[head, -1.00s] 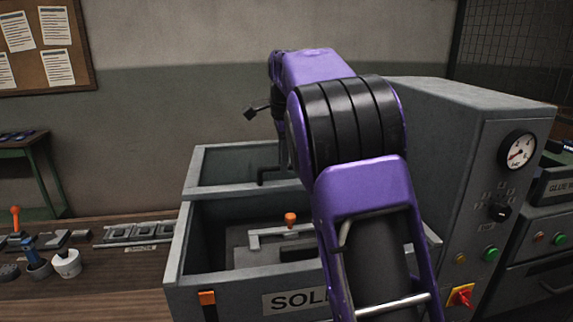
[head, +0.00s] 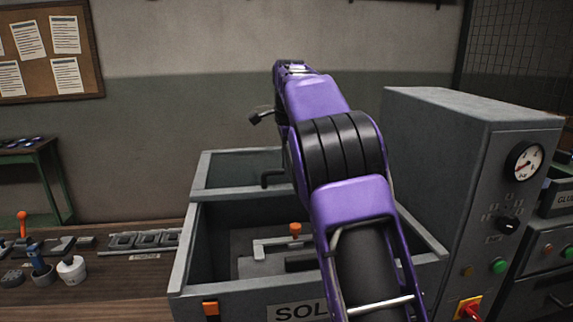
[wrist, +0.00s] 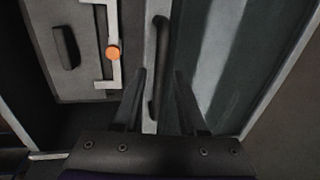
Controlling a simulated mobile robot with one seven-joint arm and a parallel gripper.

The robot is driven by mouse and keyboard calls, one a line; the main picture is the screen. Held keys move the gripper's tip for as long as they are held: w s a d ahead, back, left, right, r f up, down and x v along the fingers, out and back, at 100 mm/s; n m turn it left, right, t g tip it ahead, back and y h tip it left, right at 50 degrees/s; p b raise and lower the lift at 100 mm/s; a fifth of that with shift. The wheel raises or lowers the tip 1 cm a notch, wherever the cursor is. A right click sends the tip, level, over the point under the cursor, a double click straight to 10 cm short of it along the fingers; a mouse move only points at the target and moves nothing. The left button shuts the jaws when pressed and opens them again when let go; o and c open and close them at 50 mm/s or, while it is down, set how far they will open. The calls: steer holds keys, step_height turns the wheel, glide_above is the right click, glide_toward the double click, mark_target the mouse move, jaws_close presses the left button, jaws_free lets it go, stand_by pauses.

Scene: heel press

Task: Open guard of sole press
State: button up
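The sole press is a grey open-topped box (head: 182,255) with a partly covered "SOL" label on its front. A dark bar handle (head: 272,178) shows at its back section, beside my arm. In the wrist view the dark handle (wrist: 159,45) runs lengthwise along a pale grey bar. My gripper (wrist: 160,71) is open, with one finger on each side of the handle's near part. I cannot tell whether the fingers touch it. A dark panel with pale sheen (wrist: 215,60) lies right of the bar; I cannot tell if it is the guard. In the head view my arm hides the gripper.
An orange knob (head: 295,229) on a pale bracket sits inside the box; it also shows left of the handle in the wrist view (wrist: 113,53). A tall grey cabinet (head: 430,150) with gauge and buttons stands close on the right. A wooden bench (head: 120,285) holds small tools.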

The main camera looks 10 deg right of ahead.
steer(key=shift+o, duration=0.2)
step_height(320, 180, up, 7)
steer(key=s, duration=0.1)
steer(key=shift+s+r, duration=0.2)
steer(key=shift+s, duration=0.05)
stand_by(0.4)
